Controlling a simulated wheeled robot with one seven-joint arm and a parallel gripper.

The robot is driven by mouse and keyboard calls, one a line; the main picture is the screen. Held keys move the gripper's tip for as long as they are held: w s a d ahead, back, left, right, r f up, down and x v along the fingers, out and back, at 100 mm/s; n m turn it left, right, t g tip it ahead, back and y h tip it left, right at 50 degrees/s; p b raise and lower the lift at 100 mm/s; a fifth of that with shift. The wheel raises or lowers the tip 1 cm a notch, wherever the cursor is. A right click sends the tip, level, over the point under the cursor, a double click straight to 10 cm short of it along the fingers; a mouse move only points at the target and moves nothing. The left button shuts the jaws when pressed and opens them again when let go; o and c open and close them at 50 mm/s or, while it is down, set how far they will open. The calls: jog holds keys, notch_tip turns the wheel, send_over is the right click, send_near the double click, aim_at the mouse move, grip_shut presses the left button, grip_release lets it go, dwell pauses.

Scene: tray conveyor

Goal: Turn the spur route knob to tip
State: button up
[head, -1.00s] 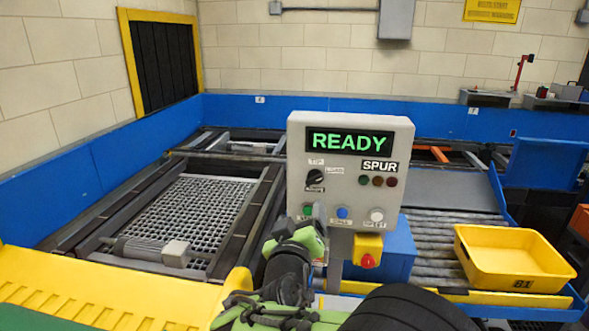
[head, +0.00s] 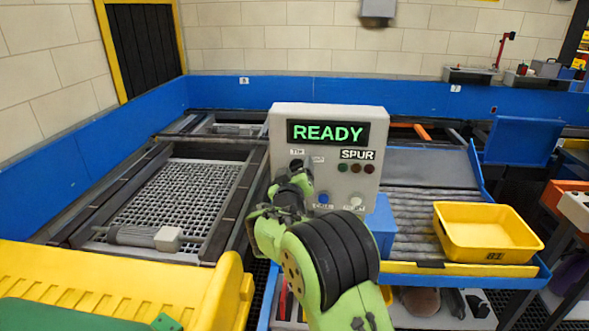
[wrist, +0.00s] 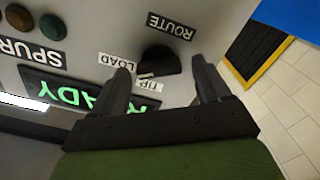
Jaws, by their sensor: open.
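The spur route knob (wrist: 160,61) is black and sits on the grey control panel (head: 280,118). In the wrist view, which shows the panel upside down, ROUTE, LOAD and TIP labels surround it. I cannot tell which label the knob points at.
The panel display (head: 328,133) reads READY. Indicator lamps sit below the SPUR label, and a blue button (head: 323,198) and white button (head: 356,201) are lower down. A yellow tray (head: 487,232) stands on the rollers at right. A yellow guard (head: 120,290) is at front left.

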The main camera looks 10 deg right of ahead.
jog(key=shift+c, duration=0.2)
jog(key=c, duration=1)
jog(key=shift+a+n, duration=0.1)
jog(key=shift+n, duration=0.2)
jog(key=n, duration=0.5)
jog(key=shift+a+f, duration=0.1)
jog(key=n+p, duration=0.1)
jog(key=n, duration=0.5)
jog(key=shift+f, duration=0.2)
jog(key=shift+n, duration=0.3)
jog(key=o, duration=1)
jog(key=shift+o, duration=0.2)
